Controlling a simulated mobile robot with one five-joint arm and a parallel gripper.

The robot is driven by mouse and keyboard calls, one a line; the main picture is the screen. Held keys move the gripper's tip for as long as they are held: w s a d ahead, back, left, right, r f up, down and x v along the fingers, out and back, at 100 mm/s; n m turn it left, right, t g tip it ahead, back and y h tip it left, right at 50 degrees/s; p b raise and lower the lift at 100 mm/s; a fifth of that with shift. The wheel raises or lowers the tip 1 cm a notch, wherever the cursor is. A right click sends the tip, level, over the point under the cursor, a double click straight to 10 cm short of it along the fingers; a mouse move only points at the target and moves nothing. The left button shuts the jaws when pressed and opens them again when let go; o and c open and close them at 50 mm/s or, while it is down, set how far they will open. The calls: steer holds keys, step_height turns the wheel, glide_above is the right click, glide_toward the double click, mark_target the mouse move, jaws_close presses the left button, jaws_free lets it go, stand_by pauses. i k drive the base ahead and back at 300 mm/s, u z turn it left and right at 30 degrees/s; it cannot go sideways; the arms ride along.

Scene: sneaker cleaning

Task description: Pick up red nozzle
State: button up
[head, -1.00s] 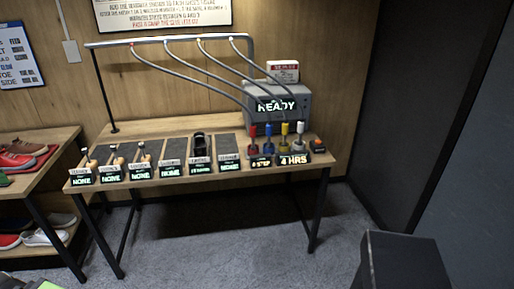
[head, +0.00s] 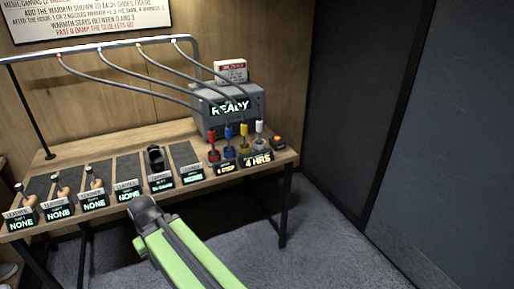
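The red nozzle (head: 212,137) stands upright in its dark red holder (head: 214,156) near the right end of the wooden bench, in front of the grey machine. It is leftmost in a row with a blue nozzle (head: 228,133), a yellow nozzle (head: 244,130) and a white nozzle (head: 259,127). Grey hoses run from the overhead rail to this nozzle area. My green arm, with a dark end part, reaches up from the bottom, below and left of the red nozzle. No gripper fingers show.
The grey machine (head: 205,98) reads READY. An orange button block (head: 278,142) sits at the bench's right end. A black object (head: 155,157) and several small tools stand on dark pads to the left. The metal rail (head: 110,43) spans above. Carpet is clear at right.

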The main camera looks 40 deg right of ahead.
mark_target(211, 133)
steer(key=u, duration=0.05)
steer(key=i, duration=1)
steer(key=z, duration=0.05)
